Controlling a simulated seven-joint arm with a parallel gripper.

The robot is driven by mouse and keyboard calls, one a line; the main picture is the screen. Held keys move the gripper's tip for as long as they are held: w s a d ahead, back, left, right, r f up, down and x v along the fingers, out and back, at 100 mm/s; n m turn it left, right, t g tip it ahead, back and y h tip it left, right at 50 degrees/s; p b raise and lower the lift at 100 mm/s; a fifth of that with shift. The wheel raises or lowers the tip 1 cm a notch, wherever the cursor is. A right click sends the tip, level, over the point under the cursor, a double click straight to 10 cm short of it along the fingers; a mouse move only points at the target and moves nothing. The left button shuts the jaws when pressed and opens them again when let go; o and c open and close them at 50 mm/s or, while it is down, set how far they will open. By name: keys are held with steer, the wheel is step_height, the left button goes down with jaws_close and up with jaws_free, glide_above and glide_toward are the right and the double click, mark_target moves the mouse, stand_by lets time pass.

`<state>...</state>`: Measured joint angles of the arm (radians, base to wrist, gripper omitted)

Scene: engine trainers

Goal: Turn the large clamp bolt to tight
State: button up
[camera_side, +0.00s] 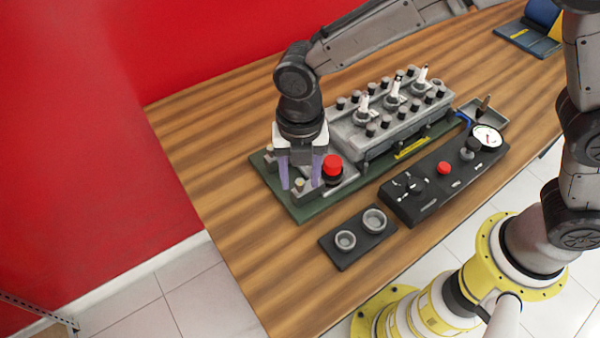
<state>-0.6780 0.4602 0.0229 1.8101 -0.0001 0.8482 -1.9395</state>
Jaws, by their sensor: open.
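My gripper (301,174) points down over the left end of the engine trainer. Its two purple fingers are open and apart. A small bolt head with a pale yellowish top (299,184) shows between the fingers, on a grey clamp block. I cannot tell whether the fingers touch it or how far it is turned. Another small bolt-like part (269,150) shows just left of my gripper, partly hidden by it. The green base plate (300,213) carries the grey engine block (385,140). I cannot tell for certain which bolt is the large one.
A red-topped black knob (332,168) stands close to the right finger. A black control panel (430,185) with a gauge (486,137) lies in front. A black two-cup holder (343,262) sits nearer. A grey tray (492,118) is at right. The table's left side is clear.

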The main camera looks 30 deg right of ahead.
jaws_close()
